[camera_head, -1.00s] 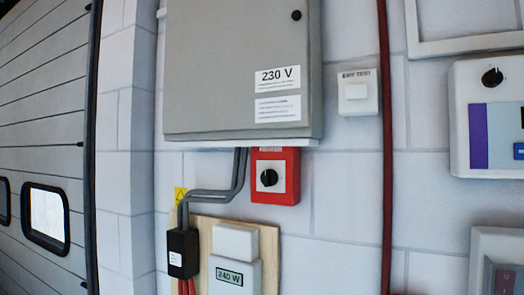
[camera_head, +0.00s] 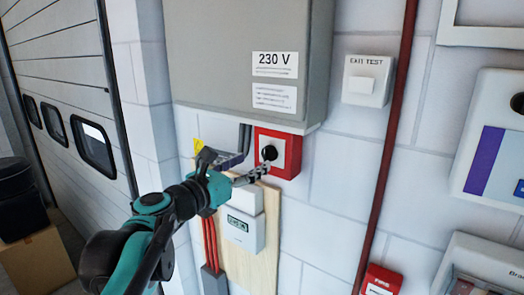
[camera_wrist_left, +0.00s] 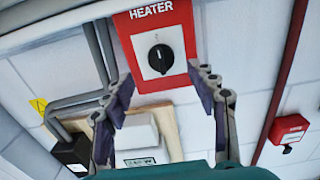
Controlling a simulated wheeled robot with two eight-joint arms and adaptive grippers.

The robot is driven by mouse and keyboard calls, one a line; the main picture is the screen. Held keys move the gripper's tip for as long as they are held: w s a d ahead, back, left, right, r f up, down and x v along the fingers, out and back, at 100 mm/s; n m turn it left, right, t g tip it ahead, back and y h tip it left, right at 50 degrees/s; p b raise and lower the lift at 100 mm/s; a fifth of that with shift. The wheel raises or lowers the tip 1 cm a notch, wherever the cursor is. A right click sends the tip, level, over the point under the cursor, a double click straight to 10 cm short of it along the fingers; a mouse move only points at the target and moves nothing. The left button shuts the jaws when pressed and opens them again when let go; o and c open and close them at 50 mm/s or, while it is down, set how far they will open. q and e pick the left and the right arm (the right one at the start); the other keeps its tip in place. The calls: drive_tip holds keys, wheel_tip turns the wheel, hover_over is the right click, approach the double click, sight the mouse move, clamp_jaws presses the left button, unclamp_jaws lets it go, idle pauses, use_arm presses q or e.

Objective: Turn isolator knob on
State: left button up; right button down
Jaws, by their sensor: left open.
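The isolator is a red box (camera_head: 291,141) with a white plate, on the wall under a grey cabinet. Its round black knob (camera_head: 269,153) is partly covered by my left gripper (camera_head: 262,171) in the head view. In the left wrist view the box is labelled HEATER, and the knob (camera_wrist_left: 160,58) shows a white mark near its top. My left gripper (camera_wrist_left: 165,95) is open and empty there, its two fingers apart below and to either side of the knob. I cannot tell whether a fingertip touches the box. My right gripper is not in view.
The grey 230 V cabinet (camera_head: 240,55) overhangs the box. Grey conduits (camera_wrist_left: 85,100) and a wooden board with a white meter (camera_head: 243,230) lie close to the arm. A red pipe (camera_head: 388,150) runs down the wall to the right. Bare wall lies right of the box.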

sight(265, 156)
use_arm(q)
drive_tip(key=p+x, duration=0.1)
drive_tip(key=x, duration=0.5)
drive_tip(key=shift+s+d+f, duration=0.1)
drive_tip(key=c, duration=1.2)
